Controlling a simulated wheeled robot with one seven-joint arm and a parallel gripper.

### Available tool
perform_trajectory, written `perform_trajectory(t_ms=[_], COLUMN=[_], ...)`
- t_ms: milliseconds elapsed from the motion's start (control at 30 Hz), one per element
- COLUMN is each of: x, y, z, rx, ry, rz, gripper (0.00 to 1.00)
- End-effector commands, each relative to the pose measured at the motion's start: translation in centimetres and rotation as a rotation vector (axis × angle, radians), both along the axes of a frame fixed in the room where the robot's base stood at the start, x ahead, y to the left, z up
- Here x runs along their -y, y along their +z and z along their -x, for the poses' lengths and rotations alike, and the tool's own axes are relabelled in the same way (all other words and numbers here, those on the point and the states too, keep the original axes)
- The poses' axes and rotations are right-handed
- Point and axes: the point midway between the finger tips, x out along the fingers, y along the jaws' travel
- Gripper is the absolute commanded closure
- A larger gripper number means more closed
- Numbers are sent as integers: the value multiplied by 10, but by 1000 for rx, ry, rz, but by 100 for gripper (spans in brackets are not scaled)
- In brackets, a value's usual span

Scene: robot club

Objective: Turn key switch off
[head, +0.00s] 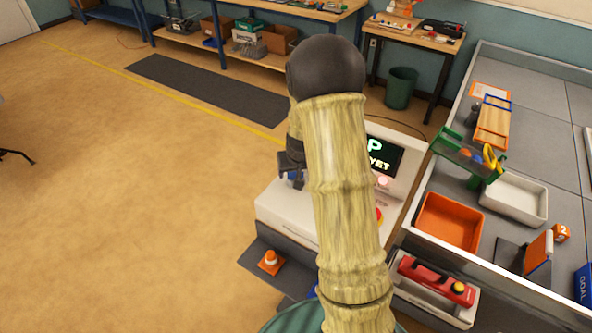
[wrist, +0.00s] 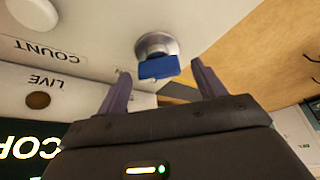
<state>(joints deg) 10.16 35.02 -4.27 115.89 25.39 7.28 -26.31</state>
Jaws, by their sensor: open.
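The key switch (wrist: 157,57) shows in the wrist view as a blue key bow in a round silver collar on a pale panel. My gripper (wrist: 160,83) is open, with its two dark fingers apart below the key in the picture. The key lies in line with the gap between the fingertips and appears clear of both. In the head view my gripper (head: 290,178) is mostly hidden behind my arm, beside the pale console (head: 285,217). The key cannot be made out clearly there.
A lit screen (head: 385,155) stands on the console, with a red button (head: 380,216) partly behind my arm. The panel carries COUNT and LIVE labels (wrist: 40,50). An orange tray (head: 450,222) and white tray (head: 514,198) sit at right. Open floor (head: 130,200) lies left.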

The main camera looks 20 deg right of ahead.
Motion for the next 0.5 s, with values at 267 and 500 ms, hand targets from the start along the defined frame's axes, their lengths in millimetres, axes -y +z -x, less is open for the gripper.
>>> perform_trajectory(t_ms=[267,500], x=[0,0], y=[0,-1], z=[0,0], rx=[-1,-1], ry=[0,9], rz=[0,-1], gripper=[76,76])
